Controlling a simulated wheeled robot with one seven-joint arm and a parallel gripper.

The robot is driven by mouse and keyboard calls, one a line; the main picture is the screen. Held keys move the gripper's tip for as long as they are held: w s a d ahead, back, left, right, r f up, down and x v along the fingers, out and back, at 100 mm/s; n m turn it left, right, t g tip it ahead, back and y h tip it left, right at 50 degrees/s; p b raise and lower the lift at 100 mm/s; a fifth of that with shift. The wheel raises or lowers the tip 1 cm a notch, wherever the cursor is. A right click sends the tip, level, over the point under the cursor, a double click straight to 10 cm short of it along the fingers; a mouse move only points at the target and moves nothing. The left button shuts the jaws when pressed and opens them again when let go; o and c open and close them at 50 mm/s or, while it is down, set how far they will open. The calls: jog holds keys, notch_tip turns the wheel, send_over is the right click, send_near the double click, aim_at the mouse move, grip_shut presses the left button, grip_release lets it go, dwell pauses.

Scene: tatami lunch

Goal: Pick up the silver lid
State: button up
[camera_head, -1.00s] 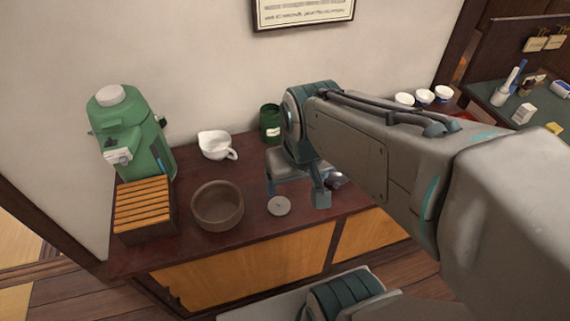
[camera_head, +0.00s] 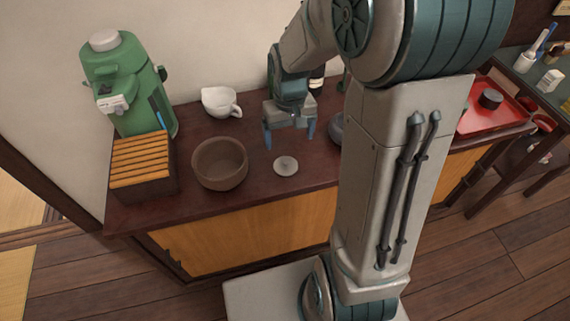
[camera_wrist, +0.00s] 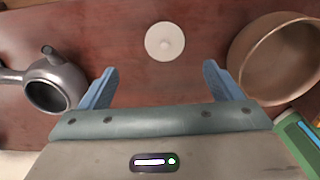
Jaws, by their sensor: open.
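The silver lid (camera_head: 286,166) is a small pale grey disc with a centre knob. It lies flat on the dark wooden counter, right of the brown bowl. In the wrist view the lid (camera_wrist: 165,41) is beyond the fingertips, about midway between them sideways. My gripper (camera_head: 289,142) hangs over the counter behind the lid, apart from it. In the wrist view its two blue fingers (camera_wrist: 160,72) are spread wide with nothing between them.
The brown bowl (camera_head: 220,165) stands left of the lid. A grey teapot (camera_wrist: 53,82) with its top open stands on the other side. A white spouted cup (camera_head: 220,102), a green dispenser (camera_head: 128,85) and a slatted wooden box (camera_head: 143,165) are farther left. A red tray (camera_head: 490,112) is at right.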

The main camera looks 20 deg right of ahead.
send_over(286, 163)
jog(key=f, duration=0.5)
jog(key=shift+d, duration=0.35)
jog(key=shift+a+f+b, duration=0.2)
jog(key=shift+f+b, duration=0.1)
jog(key=shift+f, duration=1.05)
jog(key=shift+a+f+b, duration=0.15)
jog(key=shift+f+b, duration=0.1)
jog(key=shift+f, duration=1.05)
jog(key=c, duration=0.8)
